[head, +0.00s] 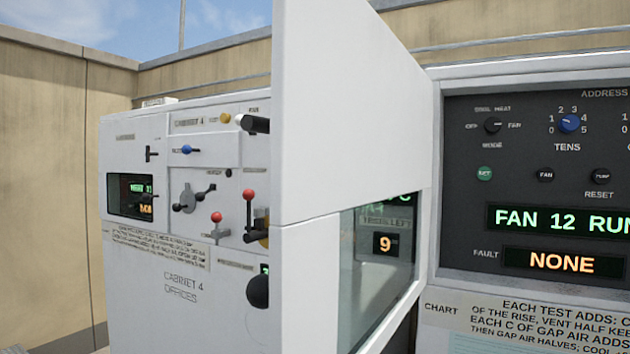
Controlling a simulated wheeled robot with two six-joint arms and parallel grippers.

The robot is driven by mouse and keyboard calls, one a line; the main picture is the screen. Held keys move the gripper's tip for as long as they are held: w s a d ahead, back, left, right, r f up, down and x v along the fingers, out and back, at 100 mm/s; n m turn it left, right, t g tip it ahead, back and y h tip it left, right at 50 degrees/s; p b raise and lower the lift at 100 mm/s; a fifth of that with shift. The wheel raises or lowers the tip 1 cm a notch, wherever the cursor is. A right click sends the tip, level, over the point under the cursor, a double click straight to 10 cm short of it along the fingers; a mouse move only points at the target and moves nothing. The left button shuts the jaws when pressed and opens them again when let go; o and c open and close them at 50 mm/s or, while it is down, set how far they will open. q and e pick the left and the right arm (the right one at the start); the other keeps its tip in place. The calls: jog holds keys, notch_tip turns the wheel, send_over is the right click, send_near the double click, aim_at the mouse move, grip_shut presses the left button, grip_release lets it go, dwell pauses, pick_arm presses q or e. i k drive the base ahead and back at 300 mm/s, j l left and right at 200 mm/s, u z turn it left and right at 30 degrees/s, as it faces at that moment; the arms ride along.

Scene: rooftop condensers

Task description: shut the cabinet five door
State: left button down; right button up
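A white door panel (345,120) stands open in the middle of the head view, swung out toward me. Its far edge meets the left side of a cabinet with a dark control panel (535,180). The door's lower part has a window (375,260), with a green display and an orange "9" showing in it. No "cabinet five" label is readable on the door or the cabinet. The door's near edge is close to me and its lower end is cut off by the frame. Neither of my grippers is in view.
Cabinet 4 (160,270) stands to the left, with levers, knobs and a black ball handle (258,291) close beside the open door. The dark panel reads "FAN 12 RUN" and fault "NONE". A chart (520,325) is below it. A tan wall (50,180) stands behind.

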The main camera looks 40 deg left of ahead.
aim_at(352, 113)
jog(key=j, duration=0.75)
jog(key=k+j, duration=0.1)
jog(key=j, duration=0.6)
